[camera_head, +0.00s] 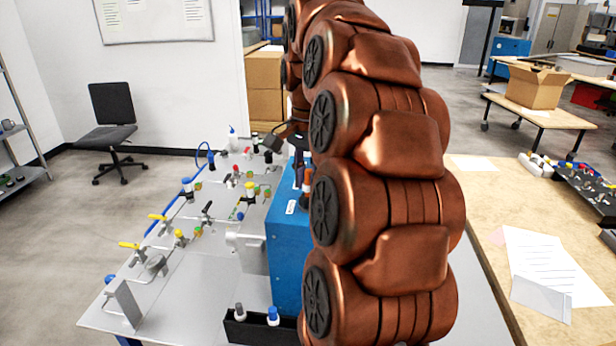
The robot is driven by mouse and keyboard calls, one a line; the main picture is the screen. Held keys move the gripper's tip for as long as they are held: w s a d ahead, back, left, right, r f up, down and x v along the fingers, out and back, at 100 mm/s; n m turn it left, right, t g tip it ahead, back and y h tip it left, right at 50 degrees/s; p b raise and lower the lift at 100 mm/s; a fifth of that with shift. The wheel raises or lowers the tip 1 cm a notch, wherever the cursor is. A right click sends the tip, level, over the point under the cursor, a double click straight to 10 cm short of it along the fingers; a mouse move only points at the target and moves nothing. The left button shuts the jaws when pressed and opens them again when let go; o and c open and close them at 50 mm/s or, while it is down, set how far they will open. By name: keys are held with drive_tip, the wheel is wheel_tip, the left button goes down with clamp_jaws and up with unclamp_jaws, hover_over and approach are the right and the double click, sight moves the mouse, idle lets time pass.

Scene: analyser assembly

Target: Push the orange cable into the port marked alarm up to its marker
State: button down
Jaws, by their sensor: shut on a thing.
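The blue analyser box (288,255) stands on the grey bench, its right side hidden behind my copper arm. My gripper (300,172) shows only as a small dark part at the top of the box, left of my arm. It is shut on a small orange-red piece (307,180), which I take for the orange cable. Most of the cable and its marker are hidden. I cannot make out the port marked alarm, or whether the cable touches it. A small white label (291,207) is on the box.
A panel of tubes and valves with yellow, blue and red handles (205,210) lies left of the box. A black tray (262,330) with small bottles is in front. A wooden table (490,215) with papers is at right.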

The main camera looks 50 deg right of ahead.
drive_tip(key=shift+f, duration=0.45)
drive_tip(key=c, duration=0.8)
unclamp_jaws()
drive_tip(key=shift+c, duration=0.2)
drive_tip(key=shift+r, duration=0.1)
drive_tip(key=shift+r+p, duration=1)
drive_tip(key=shift+r, duration=2.5)
drive_tip(key=s+a+f+n, duration=0.2)
drive_tip(key=a+f+n, duration=0.3)
drive_tip(key=a, duration=0.4)
drive_tip(key=s+a+f+n, duration=0.2)
drive_tip(key=a+f+n, duration=0.25)
drive_tip(key=a, duration=0.45)
drive_tip(key=s+a+f+n+g, duration=0.1)
drive_tip(key=s+a+f+n, duration=0.6)
drive_tip(key=s+f, duration=0.5)
drive_tip(key=s+a, duration=0.1)
drive_tip(key=a, duration=0.1)
drive_tip(key=shift+s+a+n+g, duration=0.15)
drive_tip(key=shift+a+n+g, duration=0.15)
drive_tip(key=shift+n+g, duration=0.1)
